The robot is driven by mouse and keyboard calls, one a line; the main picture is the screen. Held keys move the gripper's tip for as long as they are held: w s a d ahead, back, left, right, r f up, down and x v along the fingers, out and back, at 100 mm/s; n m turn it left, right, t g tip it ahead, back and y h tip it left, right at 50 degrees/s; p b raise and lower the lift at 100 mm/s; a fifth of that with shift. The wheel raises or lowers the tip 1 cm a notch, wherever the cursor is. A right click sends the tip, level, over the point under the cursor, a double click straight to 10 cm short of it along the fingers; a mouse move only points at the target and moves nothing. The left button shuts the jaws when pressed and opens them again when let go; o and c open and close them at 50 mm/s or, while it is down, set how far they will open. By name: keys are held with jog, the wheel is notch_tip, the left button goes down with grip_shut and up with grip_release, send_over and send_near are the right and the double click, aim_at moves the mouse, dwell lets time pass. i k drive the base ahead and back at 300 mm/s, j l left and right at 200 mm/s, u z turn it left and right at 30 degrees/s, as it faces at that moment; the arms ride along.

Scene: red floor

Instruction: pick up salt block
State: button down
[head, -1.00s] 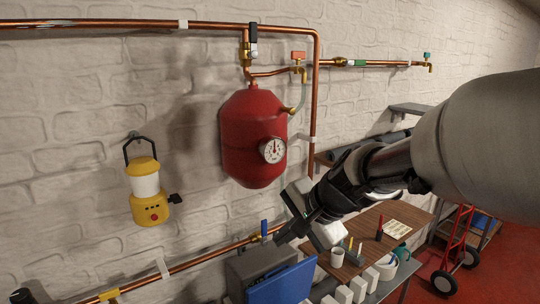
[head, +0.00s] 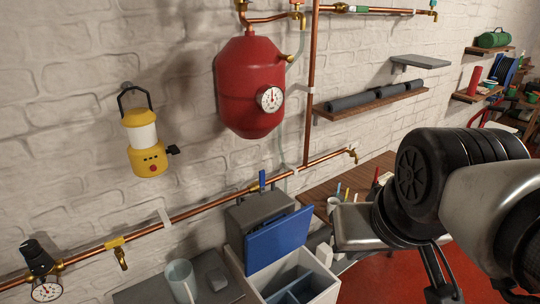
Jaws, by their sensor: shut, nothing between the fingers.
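White blocks (head: 323,254) show only in part behind the open bin, near the table. I cannot tell which of them, if any, is the salt block. My gripper (head: 352,228), at the silver end of the arm past the black wrist, is shut and empty. It appears in front of the wooden table, right of the bin. Its fingertips are not clear, and the arm hides much of the tabletop.
A white bin (head: 318,272) with a raised blue lid (head: 279,240) stands at the bottom centre. A mug (head: 180,279) stands on a grey shelf (head: 135,292). A red tank (head: 245,95) and copper pipes line the wall. Red floor (head: 388,283) shows at the lower right.

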aim_at(324, 252)
jog(key=i+l, duration=0.1)
jog(key=l, duration=0.65)
jog(key=i+l+u, duration=0.1)
jog(key=l, duration=0.6)
jog(key=i+l, duration=0.1)
jog(key=l, duration=0.65)
jog(key=u, duration=1.3)
jog(key=i+l, duration=0.1)
jog(key=l, duration=0.3)
jog(key=l+z, duration=0.15)
jog(key=l, duration=0.25)
jog(key=i+l, duration=0.15)
jog(key=l, duration=0.2)
jog(key=i+l+z, duration=0.1)
jog(key=l, duration=0.3)
